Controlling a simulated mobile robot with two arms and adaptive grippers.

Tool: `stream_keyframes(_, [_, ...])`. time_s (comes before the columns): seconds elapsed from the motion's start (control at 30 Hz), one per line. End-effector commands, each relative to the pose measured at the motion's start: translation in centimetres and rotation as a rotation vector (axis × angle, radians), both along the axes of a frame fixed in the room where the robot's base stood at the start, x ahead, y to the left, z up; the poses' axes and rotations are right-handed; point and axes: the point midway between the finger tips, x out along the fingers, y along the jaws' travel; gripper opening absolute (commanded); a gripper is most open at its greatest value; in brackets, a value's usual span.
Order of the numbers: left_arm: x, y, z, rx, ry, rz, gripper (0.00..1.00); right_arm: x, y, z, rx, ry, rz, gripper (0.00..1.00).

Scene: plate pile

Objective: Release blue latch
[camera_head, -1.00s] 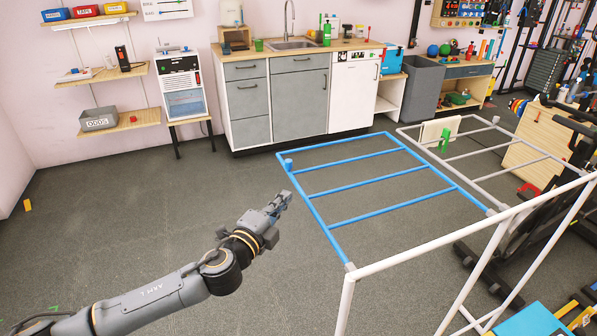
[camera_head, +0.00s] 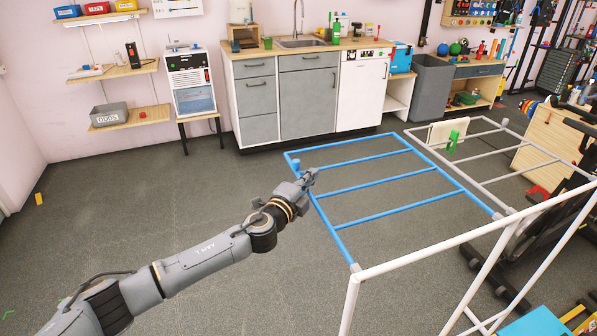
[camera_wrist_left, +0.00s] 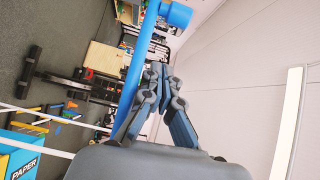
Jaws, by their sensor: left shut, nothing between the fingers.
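The blue latch is a short blue knob (camera_head: 296,163) on the left rail of the blue rack frame (camera_head: 385,180), close to its far left corner. In the left wrist view the knob (camera_wrist_left: 176,14) shows at the top, at the end of a blue bar. My left gripper (camera_head: 310,177) is shut and empty, just in front of the knob in the head view. In the left wrist view the closed fingers (camera_wrist_left: 160,70) point up, below the knob, with a visible gap. My right gripper is not in view.
White rack bars (camera_head: 440,250) stand at the near right. The floor (camera_head: 160,200) left of the rack is clear. A counter (camera_head: 280,95) stands behind.

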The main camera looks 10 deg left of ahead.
Motion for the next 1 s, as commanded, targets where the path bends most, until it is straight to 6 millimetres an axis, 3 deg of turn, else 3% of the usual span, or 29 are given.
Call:
stream_keyframes(0.03, [0.5,1.4,-0.1,0.007,0.0,0.009,0.0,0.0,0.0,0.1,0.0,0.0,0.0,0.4])
stream_keyframes(0.2, [1.3,2.9,-0.2,0.004,0.001,0.007,0.0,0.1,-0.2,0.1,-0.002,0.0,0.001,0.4])
stream_keyframes(0.67, [1.6,3.5,-0.2,0.002,0.001,0.007,0.0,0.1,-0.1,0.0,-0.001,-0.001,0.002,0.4])
stream_keyframes(1.0, [4.6,5.5,-0.3,0.002,0.001,0.007,0.0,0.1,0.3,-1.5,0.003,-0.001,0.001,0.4])
